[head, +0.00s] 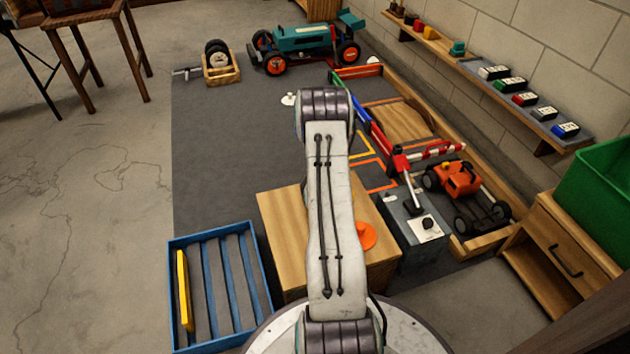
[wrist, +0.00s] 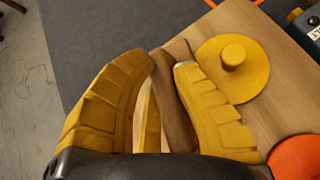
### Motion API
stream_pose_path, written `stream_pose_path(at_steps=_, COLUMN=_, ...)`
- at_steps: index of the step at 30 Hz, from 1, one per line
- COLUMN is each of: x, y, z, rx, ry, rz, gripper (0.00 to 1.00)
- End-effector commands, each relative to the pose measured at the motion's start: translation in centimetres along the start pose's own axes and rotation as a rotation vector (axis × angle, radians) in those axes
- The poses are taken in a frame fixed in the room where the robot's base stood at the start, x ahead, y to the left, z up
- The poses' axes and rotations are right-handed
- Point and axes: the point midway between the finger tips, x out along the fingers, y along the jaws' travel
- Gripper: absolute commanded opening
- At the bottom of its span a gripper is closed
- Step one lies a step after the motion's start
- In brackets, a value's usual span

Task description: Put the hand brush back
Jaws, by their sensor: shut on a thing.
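My gripper (wrist: 168,64) has yellow ribbed fingers and is shut on a brown, wood-coloured piece (wrist: 178,90), which looks like the handle of the hand brush. Its bristles are not seen; the lower part is hidden by the fingers and the dark wrist. A narrow yellow strip beside it, between the fingers, is not clear. The held piece appears over or near the edge of a wooden block top (wrist: 250,30); I cannot tell if it touches. In the head view my arm hides the gripper and the brush.
The wooden block (head: 280,220) bears an orange disc (head: 366,236) and a yellow knobbed disc (wrist: 235,75). A blue slatted tray (head: 262,270) with a yellow bar (head: 184,290) is at left. A grey box (head: 412,235) and orange car (head: 460,180) are at right.

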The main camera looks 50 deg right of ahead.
Motion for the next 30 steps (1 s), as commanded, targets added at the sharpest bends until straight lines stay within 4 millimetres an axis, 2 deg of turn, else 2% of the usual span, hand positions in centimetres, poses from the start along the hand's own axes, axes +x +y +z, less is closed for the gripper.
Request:
stream_pose_path(at_steps=24, x=0.46, y=-0.08, z=-0.49, rx=0.0, ry=-0.001, rz=0.0, gripper=0.0)
stream_pose_path(at_steps=25, x=0.47, y=-0.08, z=-0.49, rx=0.0, ry=-0.002, rz=0.0, gripper=0.25)
stream_pose_path(at_steps=30, x=0.45, y=-0.08, z=-0.49, rx=0.0, ry=-0.001, rz=0.0, gripper=0.4)
